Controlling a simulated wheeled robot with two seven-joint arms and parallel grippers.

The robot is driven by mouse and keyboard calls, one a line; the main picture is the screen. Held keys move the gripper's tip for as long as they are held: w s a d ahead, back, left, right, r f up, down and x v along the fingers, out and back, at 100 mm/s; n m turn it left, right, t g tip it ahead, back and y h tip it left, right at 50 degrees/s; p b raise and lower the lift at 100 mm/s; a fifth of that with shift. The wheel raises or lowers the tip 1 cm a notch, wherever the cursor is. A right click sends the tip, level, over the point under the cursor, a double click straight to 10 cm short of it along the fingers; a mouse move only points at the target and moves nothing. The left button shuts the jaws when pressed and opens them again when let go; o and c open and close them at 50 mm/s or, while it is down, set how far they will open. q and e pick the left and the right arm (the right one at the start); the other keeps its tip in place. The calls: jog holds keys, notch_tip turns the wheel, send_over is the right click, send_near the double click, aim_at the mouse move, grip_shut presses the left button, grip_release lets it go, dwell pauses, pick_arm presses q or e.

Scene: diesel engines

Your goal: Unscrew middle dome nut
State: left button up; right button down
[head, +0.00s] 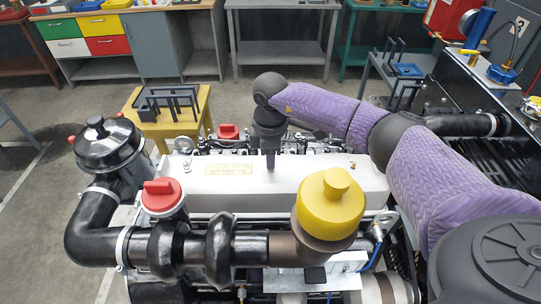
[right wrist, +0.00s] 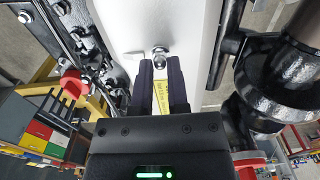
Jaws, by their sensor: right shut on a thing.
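The white valve cover (head: 320,185) lies across the engine, with a yellow label on its top. My right gripper (head: 270,165) points straight down onto the middle of this cover. In the right wrist view its two dark fingers (right wrist: 161,70) are shut on the shiny middle dome nut (right wrist: 160,54), which shows between the fingertips. In the head view the fingers hide this nut. Another dome nut (head: 187,166) sits near the cover's left end and one (head: 352,164) near its right end. My left gripper is not in view.
A yellow cap (head: 330,205) and a red cap (head: 162,195) stand in front of the cover. A black canister (head: 105,145) is at the left. A yellow stool (head: 185,127) with a black rack (head: 168,100) stands behind the engine. Workbenches line the back.

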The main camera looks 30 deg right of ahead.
jog(key=shift+n, duration=0.3)
jog(key=n, duration=0.6)
jog(key=shift+n, duration=0.3)
jog(key=n, duration=0.4)
jog(key=shift+n, duration=0.3)
jog(key=shift+r, duration=0.2)
notch_tip(320, 180, up, 6)
jog(key=p, duration=0.5)
jog(key=shift+p, duration=0.35)
